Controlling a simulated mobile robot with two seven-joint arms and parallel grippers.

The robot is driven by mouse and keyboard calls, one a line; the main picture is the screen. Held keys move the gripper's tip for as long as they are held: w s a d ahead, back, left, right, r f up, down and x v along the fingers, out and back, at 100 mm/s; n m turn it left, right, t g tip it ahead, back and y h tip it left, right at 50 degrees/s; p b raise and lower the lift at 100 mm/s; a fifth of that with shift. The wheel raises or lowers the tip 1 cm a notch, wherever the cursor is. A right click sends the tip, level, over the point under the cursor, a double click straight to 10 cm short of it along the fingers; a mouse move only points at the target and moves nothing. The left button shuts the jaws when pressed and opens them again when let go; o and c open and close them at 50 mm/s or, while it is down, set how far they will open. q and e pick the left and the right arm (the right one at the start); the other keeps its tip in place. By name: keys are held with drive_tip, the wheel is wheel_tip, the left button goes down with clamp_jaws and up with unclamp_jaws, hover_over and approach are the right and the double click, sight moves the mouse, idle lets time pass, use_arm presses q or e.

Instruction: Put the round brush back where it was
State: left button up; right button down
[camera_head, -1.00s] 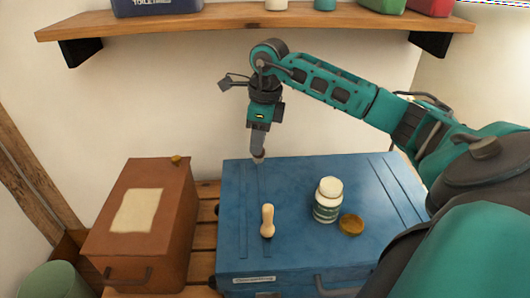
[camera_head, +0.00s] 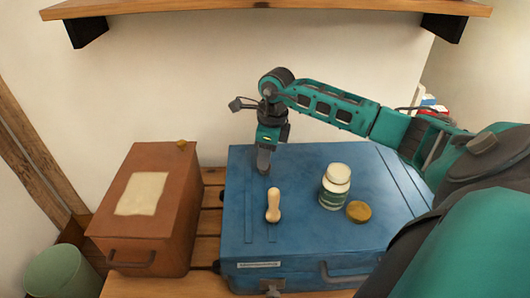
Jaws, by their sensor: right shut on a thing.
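My right gripper (camera_head: 264,162) points down over the back left of the blue case (camera_head: 300,250). It is shut on the round brush, of which little can be made out at the grey-brown tip. A pale wooden, knobbed piece (camera_head: 273,206) is on the case lid, just in front of the gripper and apart from it. A white jar with a green label (camera_head: 334,187) stands upright to the right. A round yellow-brown lid (camera_head: 358,211) lies beside the jar. My left gripper is not in view.
A brown box (camera_head: 170,210) with a pale paper patch stands left of the case, on wooden slats. A green bin (camera_head: 62,272) is at lower left. A wooden shelf (camera_head: 270,8) runs along the wall above. The lid's left and back parts are mostly clear.

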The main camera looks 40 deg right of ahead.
drive_tip(key=c, duration=0.8)
unclamp_jaws()
drive_tip(key=shift+f, duration=0.1)
drive_tip(key=shift+c, duration=0.2)
drive_tip(key=shift+r, duration=0.4)
wheel_tip(320, 180, up, 11)
drive_tip(key=s+d+p, duration=0.1)
drive_tip(key=p, duration=0.1)
drive_tip(key=shift+r, duration=0.2)
drive_tip(key=shift+s, duration=0.15)
